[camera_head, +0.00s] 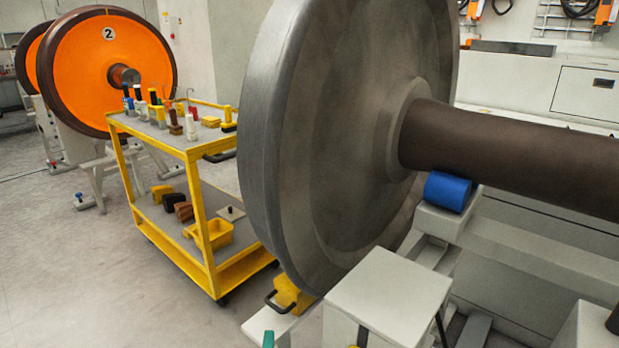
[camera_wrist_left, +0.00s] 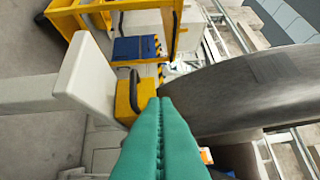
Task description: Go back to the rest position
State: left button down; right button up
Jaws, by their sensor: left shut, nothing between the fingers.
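My left gripper (camera_head: 268,339) shows only as a teal fingertip at the bottom edge of the head view. In the left wrist view the left gripper (camera_wrist_left: 160,103) has its two teal fingers pressed together with nothing between them. A yellow chock (camera_head: 290,295) with a black handle sits at the foot of the large grey wheel (camera_head: 340,130), just beyond my left fingertips in the head view. The chock also shows in the left wrist view (camera_wrist_left: 124,100), close to the fingertips. I cannot tell whether they touch it. My right gripper is not seen.
The wheel's brown axle (camera_head: 510,150) runs right, above a blue roller (camera_head: 448,191). A yellow trolley (camera_head: 205,240) with tools and blocks stands left of the wheel. An orange wheel (camera_head: 85,70) marked 2 is behind it. The floor at lower left is clear.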

pick_arm(q)
jog(key=s+d+f+m+g+h, duration=0.4)
jog(key=s+f+m+g+h, duration=0.45)
jog(key=m, duration=0.75)
jog(key=s+a+f+m+g+y, duration=0.4)
jog(key=s+a+f+g+y, duration=0.3)
jog(key=s+a+f, duration=0.8)
jog(key=s+a+f+g+p, duration=0.1)
jog(key=s+f+p, duration=0.3)
jog(key=s+p, duration=0.5)
jog(key=s+a+f+g+p, duration=0.1)
jog(key=s+f+p, duration=0.2)
jog(key=s+p, duration=0.6)
jog(key=shift+s+a+f, duration=0.25)
jog(key=shift+s+f, duration=0.15)
jog(key=shift+s, duration=0.85)
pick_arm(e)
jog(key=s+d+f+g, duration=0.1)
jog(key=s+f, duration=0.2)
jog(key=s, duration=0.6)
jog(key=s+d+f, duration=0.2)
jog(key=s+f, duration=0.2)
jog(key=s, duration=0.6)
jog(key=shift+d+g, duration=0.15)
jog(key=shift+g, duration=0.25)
